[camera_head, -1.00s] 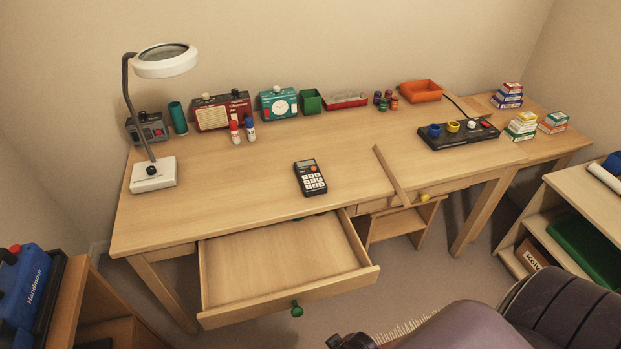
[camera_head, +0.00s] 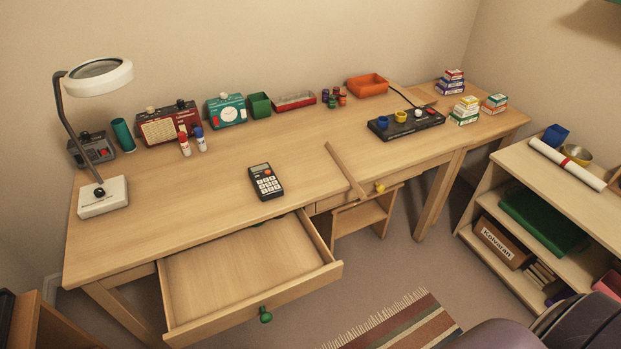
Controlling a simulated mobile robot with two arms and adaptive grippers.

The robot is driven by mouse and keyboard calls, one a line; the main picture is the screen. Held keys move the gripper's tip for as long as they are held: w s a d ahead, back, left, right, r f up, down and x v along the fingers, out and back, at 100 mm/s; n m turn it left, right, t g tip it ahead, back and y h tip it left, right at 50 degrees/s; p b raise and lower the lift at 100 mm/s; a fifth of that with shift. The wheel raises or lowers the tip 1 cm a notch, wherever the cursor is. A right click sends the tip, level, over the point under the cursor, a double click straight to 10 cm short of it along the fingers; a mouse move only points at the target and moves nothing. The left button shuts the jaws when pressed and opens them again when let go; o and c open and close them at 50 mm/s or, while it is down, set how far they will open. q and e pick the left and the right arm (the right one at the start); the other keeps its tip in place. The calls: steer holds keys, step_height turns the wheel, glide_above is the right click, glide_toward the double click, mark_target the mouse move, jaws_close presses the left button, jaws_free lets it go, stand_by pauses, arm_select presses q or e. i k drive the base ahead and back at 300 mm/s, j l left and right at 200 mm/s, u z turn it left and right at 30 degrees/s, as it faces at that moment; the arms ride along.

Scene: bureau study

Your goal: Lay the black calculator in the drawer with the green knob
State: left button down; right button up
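The black calculator (camera_head: 266,181) lies flat on the desk top, face up, near the front edge and behind the open drawer. The back of the drawer is hidden under the desk top. A second drawer to the right has a yellow knob (camera_head: 379,188) and looks closed. Neither of my grippers is in view.
A magnifier lamp (camera_head: 103,203) stands at the desk's left. Radios, bins and small pots line the back. A wooden strip (camera_head: 345,170) lies right of the calculator, jutting over the front edge. A shelf unit (camera_head: 548,190) stands right; a striped rug (camera_head: 400,325) lies in front.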

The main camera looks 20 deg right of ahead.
mark_target(195, 293)
steer(key=i+j+z, duration=0.15)
steer(key=z, duration=0.2)
steer(key=i+j+z, duration=0.45)
steer(key=z, duration=0.25)
